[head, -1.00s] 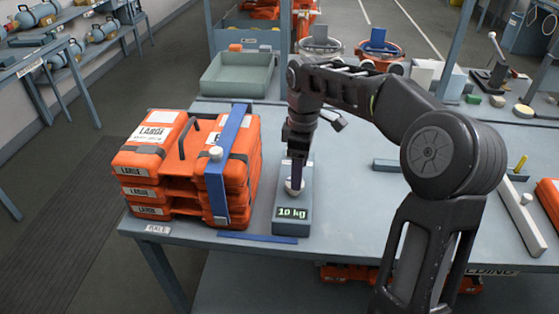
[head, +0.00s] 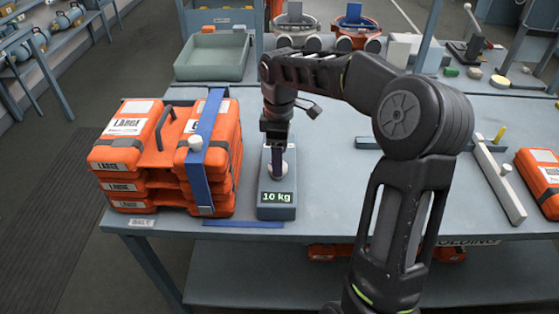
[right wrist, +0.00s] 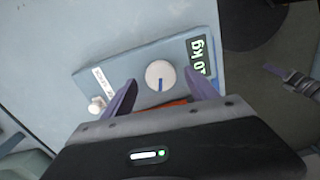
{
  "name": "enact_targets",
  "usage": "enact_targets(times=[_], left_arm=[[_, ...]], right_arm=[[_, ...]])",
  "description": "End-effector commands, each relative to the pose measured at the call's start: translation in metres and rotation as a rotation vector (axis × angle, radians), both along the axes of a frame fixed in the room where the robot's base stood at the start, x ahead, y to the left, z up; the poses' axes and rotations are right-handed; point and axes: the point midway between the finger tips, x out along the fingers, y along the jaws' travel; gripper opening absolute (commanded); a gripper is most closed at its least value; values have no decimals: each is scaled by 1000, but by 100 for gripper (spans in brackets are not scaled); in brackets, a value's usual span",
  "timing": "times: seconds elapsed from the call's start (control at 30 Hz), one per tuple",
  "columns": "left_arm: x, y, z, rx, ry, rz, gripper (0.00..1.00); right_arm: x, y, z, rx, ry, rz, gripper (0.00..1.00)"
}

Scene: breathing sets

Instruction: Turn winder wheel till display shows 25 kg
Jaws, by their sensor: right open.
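The winder (head: 277,198) is a grey box on the table, just right of the strapped stack of orange cases. Its display (head: 277,198) reads 10 kg in green. In the right wrist view the winder wheel (right wrist: 160,75) is a round pale knob with a dark blue mark on it. The display also shows there (right wrist: 201,58), partly cut by my finger. My right gripper (right wrist: 158,92) is open, its two fingers apart on either side of the wheel. In the head view my right gripper (head: 276,165) points down over the winder and hides part of the wheel. My left gripper is not in view.
Several orange cases (head: 128,132) are stacked at the left, with a blue strap (head: 205,130) over them. A green-grey tray (head: 212,58) stands behind. A grey bar (head: 498,180) and another orange case (head: 540,175) lie at the right. The table middle is fairly clear.

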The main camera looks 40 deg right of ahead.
Motion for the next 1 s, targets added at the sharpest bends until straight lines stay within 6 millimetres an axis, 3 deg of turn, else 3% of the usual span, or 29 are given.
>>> enact_targets(times=[0.2, 0.5, 1.0], left_arm=[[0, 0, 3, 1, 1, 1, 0], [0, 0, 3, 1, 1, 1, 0], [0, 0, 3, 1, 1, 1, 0]], right_arm=[[0, 0, -23, 0, 0, 0, 67], [0, 0, -26, -1, -1, 0, 67], [0, 0, -25, -1, -1, 0, 27]])
